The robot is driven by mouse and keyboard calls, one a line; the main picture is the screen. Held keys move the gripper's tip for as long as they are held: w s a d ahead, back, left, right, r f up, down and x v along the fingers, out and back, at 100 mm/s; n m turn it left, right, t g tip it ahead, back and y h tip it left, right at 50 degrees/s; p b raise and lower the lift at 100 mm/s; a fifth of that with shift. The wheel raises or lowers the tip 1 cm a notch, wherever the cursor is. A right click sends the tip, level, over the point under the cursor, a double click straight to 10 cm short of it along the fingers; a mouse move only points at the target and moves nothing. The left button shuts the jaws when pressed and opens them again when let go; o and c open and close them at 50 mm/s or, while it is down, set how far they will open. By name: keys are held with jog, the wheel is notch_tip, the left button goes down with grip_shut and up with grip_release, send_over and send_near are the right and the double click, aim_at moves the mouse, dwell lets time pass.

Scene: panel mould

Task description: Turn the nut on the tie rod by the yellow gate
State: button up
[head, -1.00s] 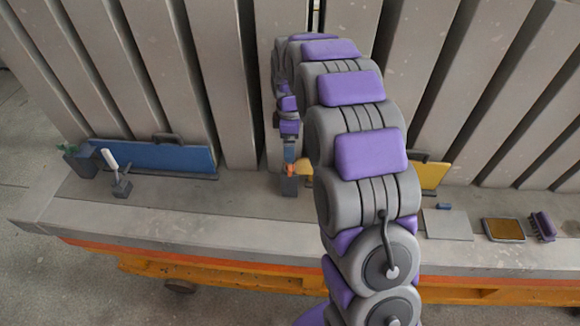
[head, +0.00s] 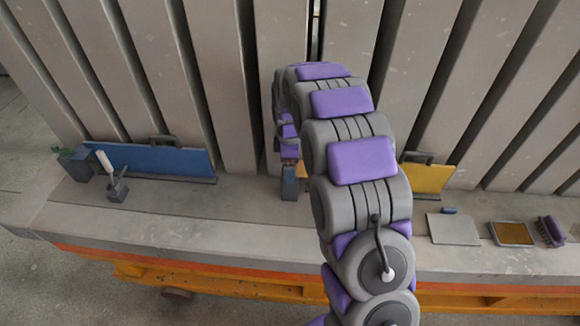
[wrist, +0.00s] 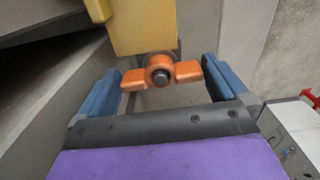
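The orange wing nut (wrist: 161,73) sits on the dark end of the tie rod (wrist: 160,77), just below the yellow gate (wrist: 145,28) in the wrist view. My gripper (wrist: 162,84) is open, with one blue finger on each side of the nut. The left wing is close to the left finger and the right wing is close to the right finger; contact cannot be told. In the head view the yellow gate (head: 428,178) shows partly behind my arm. My gripper (head: 290,181) is low by the ledge there, and the nut is hidden.
A blue gate (head: 155,160) stands at the left, with a white-handled tool (head: 107,168) in front. A grey plate (head: 453,229), a brown-filled tray (head: 511,234) and a purple brush (head: 550,231) lie on the ledge at the right. Grey upright panels rise behind.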

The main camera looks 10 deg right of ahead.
jog(key=c, duration=0.9)
jog(key=shift+o, duration=0.2)
jog(key=shift+m+p, duration=0.8)
jog(key=shift+m, duration=1)
jog(key=shift+r+m+p, duration=0.15)
jog(key=shift+m+p, duration=0.3)
jog(key=shift+m, duration=0.35)
jog(key=shift+w+m, duration=0.1)
jog(key=shift+m, duration=0.8)
jog(key=shift+m+p, duration=0.9)
jog(key=shift+m, duration=0.8)
